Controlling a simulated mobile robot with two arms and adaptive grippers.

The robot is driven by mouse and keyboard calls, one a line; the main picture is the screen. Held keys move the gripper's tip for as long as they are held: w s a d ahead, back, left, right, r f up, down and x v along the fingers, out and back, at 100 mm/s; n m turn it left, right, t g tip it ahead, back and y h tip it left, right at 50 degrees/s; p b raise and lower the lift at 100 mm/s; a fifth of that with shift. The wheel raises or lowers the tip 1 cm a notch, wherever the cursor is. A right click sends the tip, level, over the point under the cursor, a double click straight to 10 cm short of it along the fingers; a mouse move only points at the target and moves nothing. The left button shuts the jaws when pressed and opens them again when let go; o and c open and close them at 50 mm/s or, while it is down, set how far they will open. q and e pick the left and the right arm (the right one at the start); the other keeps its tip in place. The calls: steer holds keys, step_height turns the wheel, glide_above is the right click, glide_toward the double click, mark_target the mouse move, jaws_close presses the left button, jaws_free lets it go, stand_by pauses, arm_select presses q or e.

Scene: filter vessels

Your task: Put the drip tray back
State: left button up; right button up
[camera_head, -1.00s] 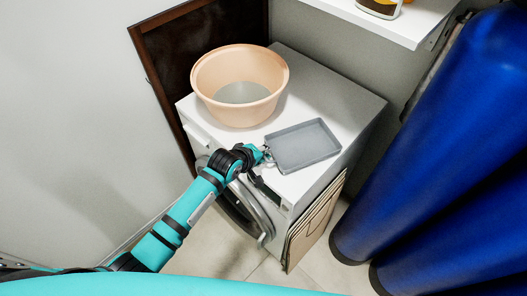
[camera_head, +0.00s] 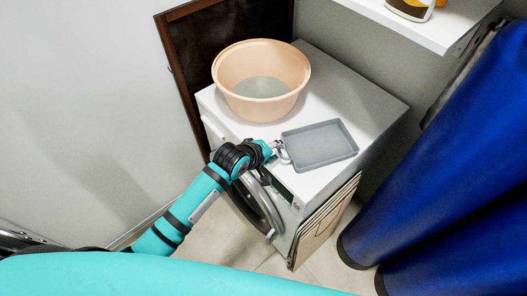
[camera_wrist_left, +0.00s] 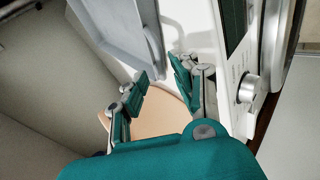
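The grey drip tray (camera_head: 319,146) is a shallow rectangular pan lying on the white washing machine, right of the bowl and near the front edge. Its loop handle (camera_head: 285,153) points toward my left gripper (camera_head: 274,150). In the left wrist view the tray (camera_wrist_left: 112,32) is at the upper left and its handle (camera_wrist_left: 153,48) lies just beyond the fingertips. The fingers of my left gripper (camera_wrist_left: 162,72) are spread apart with nothing between them. My right gripper is not in view.
A peach bowl (camera_head: 262,106) with greyish content stands on the washing machine (camera_head: 375,98), behind my left gripper. Folded cardboard (camera_head: 325,222) leans on the machine's right side. Blue cylinders (camera_head: 470,150) stand at right. A white shelf (camera_head: 420,28) juts out above.

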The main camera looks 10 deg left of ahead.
arm_select(q)
steer(key=v, duration=0.8)
steer(key=s+a+f+m+g+y, duration=0.1)
steer(key=s+a+f+m, duration=0.15)
steer(key=f, duration=0.65)
steer(key=s+a+f+m+g+y, duration=0.1)
steer(key=s+a+f, duration=0.25)
steer(key=f, duration=0.65)
steer(key=s+a+f+m+g+y, duration=0.1)
steer(key=s+a+f, duration=0.15)
steer(key=f, duration=0.65)
steer(key=s+a+f+m+g, duration=0.1)
steer(key=s+f+m, duration=0.1)
steer(key=s+f, duration=0.4)
steer(key=s+a+f+m+g+y, duration=0.1)
steer(key=s+f, duration=0.4)
steer(key=s, duration=1)
steer(key=s+a+f+m+g, duration=0.2)
steer(key=s+f+m, duration=0.2)
steer(key=s, duration=0.7)
step_height(320, 180, down, 3)
steer(key=shift+r+m+g, duration=0.15)
steer(key=shift+m+g, duration=0.2)
steer(key=shift+g, duration=0.05)
